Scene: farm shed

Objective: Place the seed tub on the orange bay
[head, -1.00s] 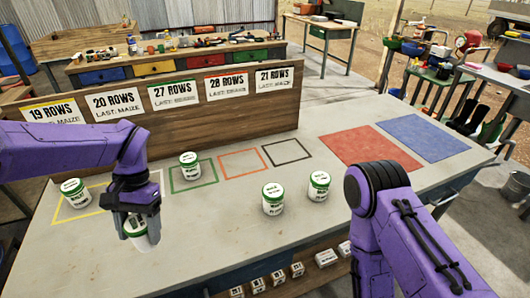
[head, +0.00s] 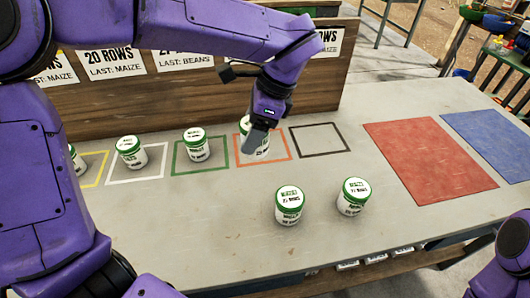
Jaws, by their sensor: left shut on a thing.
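A white seed tub with a green lid (head: 263,152) is in the jaws of my left gripper (head: 257,137). It is upright and appears inside the orange outlined bay (head: 262,163); the gripper covers part of it. I cannot tell whether its base touches the table. My left arm reaches across from the left, with the gripper pointing down. My right gripper is out of view; only part of my right arm shows at the lower right.
Similar tubs stand in the yellow (head: 77,160), white (head: 131,153) and green (head: 196,145) bays. Two loose tubs stand in front (head: 289,206) (head: 353,197). The black bay (head: 320,139) is empty. Red (head: 428,160) and blue (head: 497,143) mats lie right; a board (head: 120,105) with signs stands behind.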

